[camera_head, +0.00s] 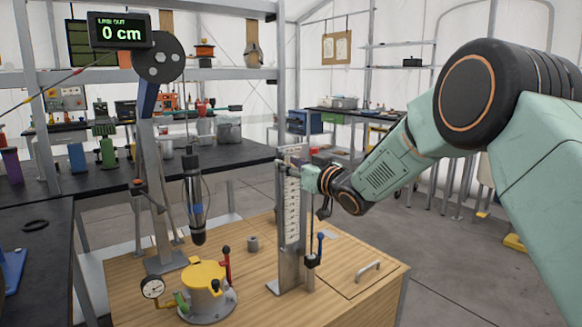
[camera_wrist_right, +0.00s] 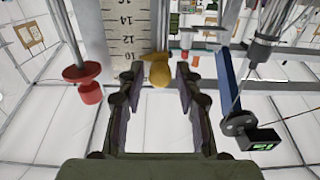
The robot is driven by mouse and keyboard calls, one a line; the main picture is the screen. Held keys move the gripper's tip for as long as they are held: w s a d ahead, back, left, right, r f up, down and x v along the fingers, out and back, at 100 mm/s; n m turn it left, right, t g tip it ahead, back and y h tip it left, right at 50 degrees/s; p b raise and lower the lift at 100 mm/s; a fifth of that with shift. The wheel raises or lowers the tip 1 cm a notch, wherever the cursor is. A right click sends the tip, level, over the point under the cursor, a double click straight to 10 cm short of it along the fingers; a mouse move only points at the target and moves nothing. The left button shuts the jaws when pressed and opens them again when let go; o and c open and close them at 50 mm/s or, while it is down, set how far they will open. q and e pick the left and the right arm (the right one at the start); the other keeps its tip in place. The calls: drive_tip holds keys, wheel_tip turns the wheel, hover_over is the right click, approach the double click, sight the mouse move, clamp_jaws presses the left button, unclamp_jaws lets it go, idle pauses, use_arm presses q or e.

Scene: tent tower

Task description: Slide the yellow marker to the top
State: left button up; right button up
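The yellow marker (camera_wrist_right: 158,70) shows in the right wrist view at the front of the pale numbered scale (camera_wrist_right: 128,25), just below the number 10. In the head view the scale (camera_head: 292,215) stands upright on the wooden bench, and I cannot make out the marker there. My right gripper (camera_head: 300,174) is at the upper part of the scale. In the right wrist view its two fingers (camera_wrist_right: 156,84) are apart, one on each side of the marker, with visible gaps. My left gripper is not in view.
A yellow-topped device (camera_head: 205,276) with a gauge, a hanging dark cylinder (camera_head: 194,205) and a small grey weight (camera_head: 253,243) are left of the scale. A display (camera_head: 119,32) reads 0 cm.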

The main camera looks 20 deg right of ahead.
drive_tip(key=shift+o, duration=0.4)
drive_tip(key=shift+f, duration=0.15)
drive_tip(key=v, duration=1.2)
drive_tip(key=shift+d, duration=0.1)
drive_tip(key=s+a+f+m+g+h, duration=0.15)
drive_tip(key=s+f+g, duration=0.4)
drive_tip(key=f, duration=0.85)
drive_tip(key=s+a+f+m+g+h, duration=0.1)
drive_tip(key=s+f+m+g+h, duration=0.15)
drive_tip(key=s+f, duration=0.9)
drive_tip(key=s+f+g, duration=0.3)
drive_tip(key=s+f, duration=0.3)
drive_tip(key=s, duration=0.3)
drive_tip(key=s+f+g+h, duration=0.1)
drive_tip(key=s+f+g, duration=0.2)
drive_tip(key=s+f, duration=0.4)
drive_tip(key=s+f+g+h, duration=0.1)
drive_tip(key=s+f+g, duration=0.2)
drive_tip(key=s, duration=1)
wheel_tip(320, 180, down, 3)
drive_tip(key=shift+a+f, duration=0.2)
drive_tip(key=shift+a, duration=0.2)
